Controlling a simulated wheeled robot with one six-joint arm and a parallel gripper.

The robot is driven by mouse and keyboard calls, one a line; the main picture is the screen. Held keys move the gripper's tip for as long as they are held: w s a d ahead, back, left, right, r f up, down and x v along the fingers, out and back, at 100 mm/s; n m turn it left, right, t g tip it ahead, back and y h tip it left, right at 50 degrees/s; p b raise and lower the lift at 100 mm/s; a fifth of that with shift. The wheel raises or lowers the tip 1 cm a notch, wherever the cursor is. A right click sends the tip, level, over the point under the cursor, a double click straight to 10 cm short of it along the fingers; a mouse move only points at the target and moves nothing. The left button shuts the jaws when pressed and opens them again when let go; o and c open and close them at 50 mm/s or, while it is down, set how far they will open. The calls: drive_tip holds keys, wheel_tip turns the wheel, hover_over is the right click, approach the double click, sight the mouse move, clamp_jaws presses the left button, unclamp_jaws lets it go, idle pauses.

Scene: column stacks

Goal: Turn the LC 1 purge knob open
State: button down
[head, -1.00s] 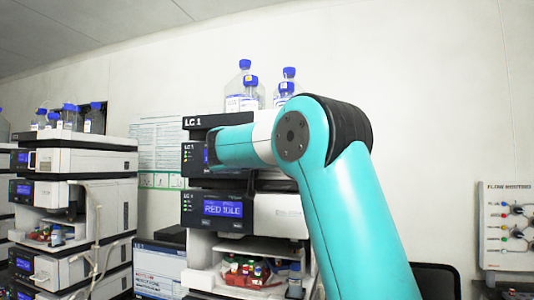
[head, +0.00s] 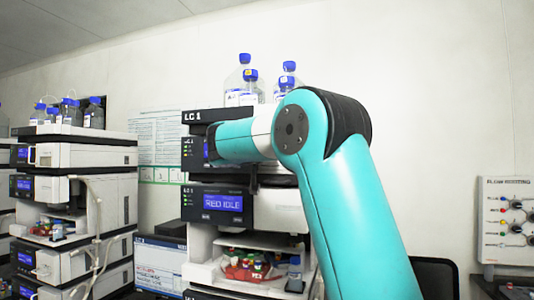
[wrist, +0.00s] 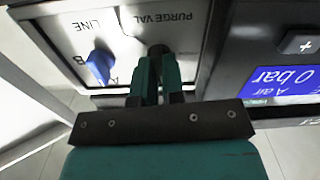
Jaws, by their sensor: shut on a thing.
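In the wrist view the purge valve knob (wrist: 158,50) is a small dark knob on a light panel, under the upside-down label "PURGE VAL". My gripper (wrist: 156,66) is shut on it, with its teal fingers close together around the knob, hiding most of it. I cannot tell which way the knob is turned. In the head view the LC 1 stack (head: 205,116) stands mid-picture, and my forearm and wrist cover its upper module. The knob and the fingertips cannot be made out there.
A blue line selector knob (wrist: 98,66) sits just left of my fingers on the same panel. A pressure display (wrist: 283,84) reading "0 bar" is to the right. Bottles (head: 246,80) stand on the stack's top. Another stack (head: 85,158) stands left, a flow panel (head: 508,218) right.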

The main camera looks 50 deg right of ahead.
drive_tip(key=shift+w+f+n+p, duration=0.1)
drive_tip(key=shift+n+p, duration=1.35)
drive_tip(key=shift+n, duration=2.2)
drive_tip(key=shift+w+f+n+p, duration=0.1)
drive_tip(key=shift+n+p, duration=1.35)
drive_tip(key=shift+n, duration=2.2)
drive_tip(key=c, duration=1.2)
unclamp_jaws()
drive_tip(key=shift+a, duration=0.1)
